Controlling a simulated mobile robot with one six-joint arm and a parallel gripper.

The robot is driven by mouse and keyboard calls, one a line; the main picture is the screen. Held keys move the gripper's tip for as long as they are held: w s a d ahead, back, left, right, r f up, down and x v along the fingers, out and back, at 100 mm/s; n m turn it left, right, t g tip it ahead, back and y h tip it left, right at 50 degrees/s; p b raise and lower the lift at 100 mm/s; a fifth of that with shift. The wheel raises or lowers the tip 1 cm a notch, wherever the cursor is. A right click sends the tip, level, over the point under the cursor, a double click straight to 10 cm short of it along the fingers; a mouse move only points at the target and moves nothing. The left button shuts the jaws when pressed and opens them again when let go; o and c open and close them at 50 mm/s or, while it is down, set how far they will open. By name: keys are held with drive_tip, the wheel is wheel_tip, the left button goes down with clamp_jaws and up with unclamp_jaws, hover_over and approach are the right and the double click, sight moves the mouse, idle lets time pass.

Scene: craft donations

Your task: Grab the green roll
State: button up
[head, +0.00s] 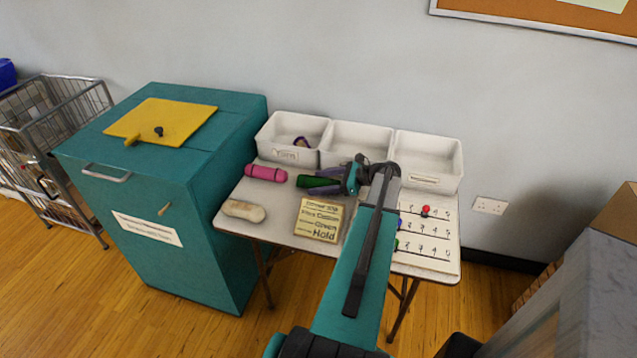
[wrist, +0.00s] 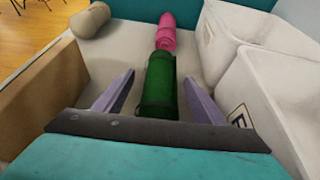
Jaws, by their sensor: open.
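The green roll (head: 316,182) lies on the white table in front of the bins. In the wrist view the green roll (wrist: 160,84) lies lengthwise between the two purple fingers of my gripper (wrist: 159,77). The fingers are open, one on each side, with a visible gap to the roll. In the head view my gripper (head: 322,180) reaches over the roll's right end.
A pink roll (head: 266,173) lies just beyond the green one, and a beige roll (head: 244,210) lies at the front left. A tan sign (head: 318,219) stands in front. White bins (head: 357,147) line the back. A teal cabinet (head: 216,190) stands at the left.

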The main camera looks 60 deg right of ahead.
sight(318, 178)
drive_tip(key=shift+w+a+f, duration=0.2)
drive_tip(key=shift+w+f, duration=0.05)
drive_tip(key=shift+w, duration=0.3)
drive_tip(key=c, duration=1.2)
drive_tip(key=shift+r, duration=0.15)
drive_tip(key=shift+r+b, duration=0.75)
drive_tip(key=shift+r, duration=4.15)
